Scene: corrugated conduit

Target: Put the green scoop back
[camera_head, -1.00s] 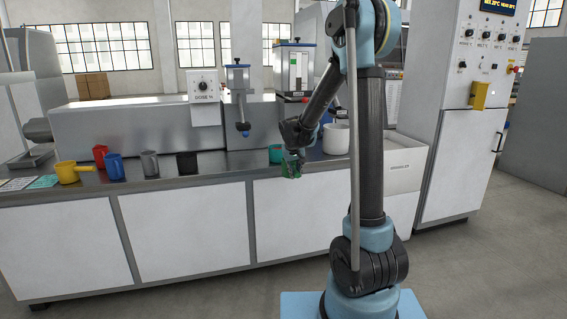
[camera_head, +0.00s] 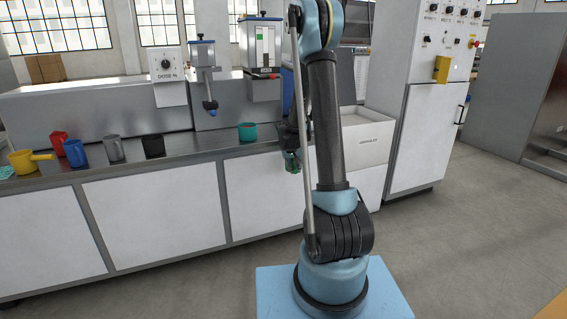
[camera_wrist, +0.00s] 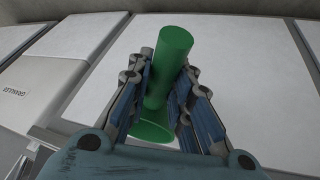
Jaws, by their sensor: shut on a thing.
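The green scoop is held in my gripper. In the wrist view the green scoop (camera_wrist: 172,55) sits between the two fingers of my gripper (camera_wrist: 160,88), with a round shaft towards the top and a wider flared part below. In the head view my gripper (camera_head: 291,160) hangs in front of the bench's front edge, left of my upright arm link, at about bench-top height or a little lower. The scoop shows there only as a small dark green patch, partly hidden by the fingers.
On the bench top (camera_head: 190,144) stand a yellow scoop (camera_head: 24,162), red cup (camera_head: 58,142), blue cup (camera_head: 75,153), grey cup (camera_head: 114,148), black cup (camera_head: 153,146) and teal cup (camera_head: 247,131). A white bin (camera_head: 372,140) and white control cabinet (camera_head: 425,130) stand right.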

